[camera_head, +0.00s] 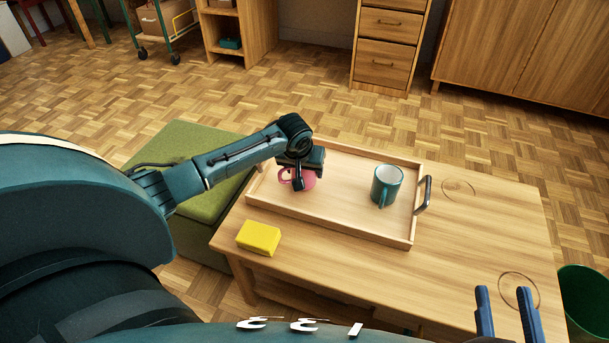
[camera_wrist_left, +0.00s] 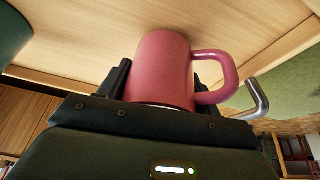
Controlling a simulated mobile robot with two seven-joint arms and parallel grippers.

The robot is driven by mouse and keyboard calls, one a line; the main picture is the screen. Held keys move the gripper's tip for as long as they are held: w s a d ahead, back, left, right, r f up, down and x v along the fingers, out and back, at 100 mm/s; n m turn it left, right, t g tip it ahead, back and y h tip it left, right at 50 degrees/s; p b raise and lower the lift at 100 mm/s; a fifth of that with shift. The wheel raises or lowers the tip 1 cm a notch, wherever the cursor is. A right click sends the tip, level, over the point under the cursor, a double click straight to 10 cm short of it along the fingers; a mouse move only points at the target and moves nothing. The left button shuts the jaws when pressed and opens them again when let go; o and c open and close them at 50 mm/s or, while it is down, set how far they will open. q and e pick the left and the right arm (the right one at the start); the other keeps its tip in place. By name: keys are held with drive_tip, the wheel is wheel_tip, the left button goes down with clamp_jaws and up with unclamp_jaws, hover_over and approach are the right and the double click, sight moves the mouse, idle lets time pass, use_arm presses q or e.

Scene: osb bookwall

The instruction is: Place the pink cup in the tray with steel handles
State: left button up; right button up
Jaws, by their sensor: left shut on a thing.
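The pink cup (camera_head: 309,179) is over the left part of the wooden tray (camera_head: 345,226), inside its rim as seen from the head. My left gripper (camera_head: 297,181) is shut on the cup and partly covers it. In the left wrist view the pink cup (camera_wrist_left: 160,68) sits between the fingers, handle to the right. Its far end is at or close to the tray floor; I cannot tell whether it touches. A steel handle (camera_head: 424,194) shows at the tray's right end, another steel handle (camera_wrist_left: 258,98) in the wrist view. My right gripper (camera_head: 508,313) is open and empty at lower right.
A teal mug (camera_head: 386,185) stands in the tray's right part. A yellow block (camera_head: 258,238) lies on the table (camera_head: 470,240) in front of the tray. A green stool (camera_head: 180,150) is left of the table, a green bin (camera_head: 588,305) at right. The table's right side is clear.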

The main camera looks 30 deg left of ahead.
use_arm(q)
drive_tip(key=shift+f, duration=0.35)
drive_tip(key=shift+r, duration=0.1)
drive_tip(key=o, duration=1.1)
drive_tip(key=shift+o, duration=0.2)
